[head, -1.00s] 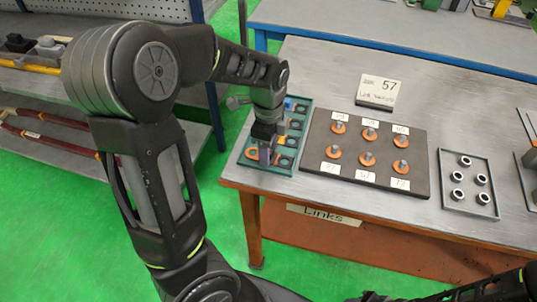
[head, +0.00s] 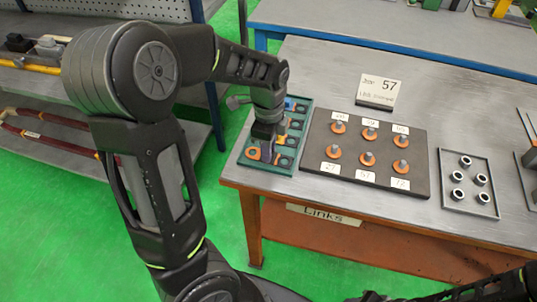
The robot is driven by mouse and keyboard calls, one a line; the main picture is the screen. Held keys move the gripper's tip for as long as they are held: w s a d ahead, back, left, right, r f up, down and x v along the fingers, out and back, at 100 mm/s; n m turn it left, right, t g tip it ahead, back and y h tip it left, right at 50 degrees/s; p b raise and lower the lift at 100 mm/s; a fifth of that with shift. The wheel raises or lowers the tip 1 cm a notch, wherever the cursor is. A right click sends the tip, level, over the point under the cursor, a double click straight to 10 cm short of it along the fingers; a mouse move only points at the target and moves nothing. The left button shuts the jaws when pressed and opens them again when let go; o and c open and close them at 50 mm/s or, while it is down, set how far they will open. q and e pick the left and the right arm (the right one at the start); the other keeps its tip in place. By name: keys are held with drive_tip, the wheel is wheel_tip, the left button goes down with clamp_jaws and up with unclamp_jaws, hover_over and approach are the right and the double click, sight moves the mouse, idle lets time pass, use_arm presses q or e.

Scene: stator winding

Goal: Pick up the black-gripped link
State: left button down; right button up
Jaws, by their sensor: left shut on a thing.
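Several links lie in the green tray (head: 243,160) at the table's left end. Some have orange parts, such as the link (head: 253,153) just left of my gripper, and others look dark. My left gripper (head: 267,152) points down into the front of the tray, shut on a link that its fingers mostly hide. I cannot make out the colour of that link's grip. It seems to be still at tray level. My right gripper is out of view.
Right of the tray is a dark board (head: 318,160) with several orange-based pegs and number cards. A grey tray (head: 449,188) with several rings is farther right.

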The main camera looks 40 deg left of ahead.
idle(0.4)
use_arm(q)
wheel_tip(320, 180, up, 10)
idle(0.5)
idle(1.6)
